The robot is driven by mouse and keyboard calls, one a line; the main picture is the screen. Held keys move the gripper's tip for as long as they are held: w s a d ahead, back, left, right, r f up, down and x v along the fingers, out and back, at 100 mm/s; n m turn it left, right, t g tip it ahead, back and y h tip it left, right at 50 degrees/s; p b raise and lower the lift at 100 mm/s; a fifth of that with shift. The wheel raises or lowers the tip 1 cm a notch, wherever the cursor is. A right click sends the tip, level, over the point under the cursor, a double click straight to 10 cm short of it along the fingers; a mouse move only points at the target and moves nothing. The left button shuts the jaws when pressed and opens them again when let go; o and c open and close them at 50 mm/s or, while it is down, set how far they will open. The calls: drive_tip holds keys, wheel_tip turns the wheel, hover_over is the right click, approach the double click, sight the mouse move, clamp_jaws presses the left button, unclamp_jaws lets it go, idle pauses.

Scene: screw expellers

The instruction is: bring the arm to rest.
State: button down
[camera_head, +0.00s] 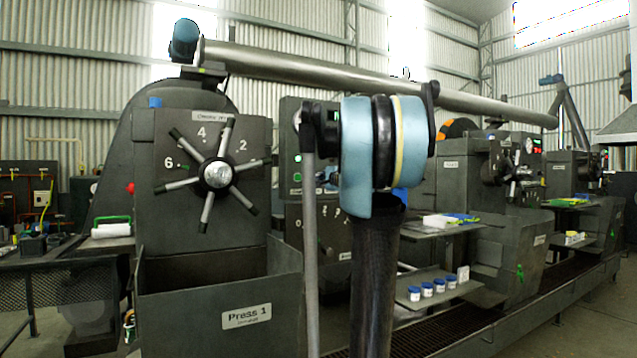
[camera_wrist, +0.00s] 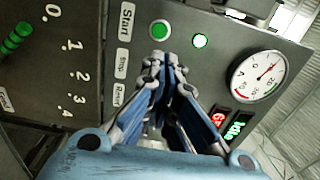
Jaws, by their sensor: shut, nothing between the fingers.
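My gripper (camera_wrist: 160,60) is shut and empty in the wrist view. Its fingertips are together in front of a grey control panel (camera_wrist: 185,65), just below a green button (camera_wrist: 158,30) beside the Start label. I cannot tell whether the tips touch the panel. In the head view my arm's large blue joint (camera_head: 357,160) stands upright in the middle, and the gripper is mostly hidden behind it.
A shelf with white jars (camera_head: 427,290) is at right.

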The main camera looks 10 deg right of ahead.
drive_tip(key=s+a+f+n+g+y, duration=0.1)
drive_tip(key=s+a+f+n+g, duration=0.4)
drive_tip(key=s+f, duration=0.7)
drive_tip(key=s+a+f+n+g, duration=0.45)
drive_tip(key=s+a+f, duration=0.35)
drive_tip(key=s+f, duration=0.35)
drive_tip(key=s+d+f+n+g+h, duration=0.2)
drive_tip(key=s+d+f, duration=0.3)
drive_tip(key=s+f, duration=0.6)
drive_tip(key=s+d+f+n+g+h, duration=0.3)
drive_tip(key=s+d+f+h, duration=0.1)
drive_tip(key=s+f, duration=0.8)
drive_tip(key=shift+d+f+h, duration=0.3)
drive_tip(key=shift+d+f, duration=0.1)
drive_tip(key=shift+f, duration=0.15)
drive_tip(key=shift+g, duration=0.25)
drive_tip(key=shift+w+f, duration=0.2)
drive_tip(key=shift+w, duration=0.25)
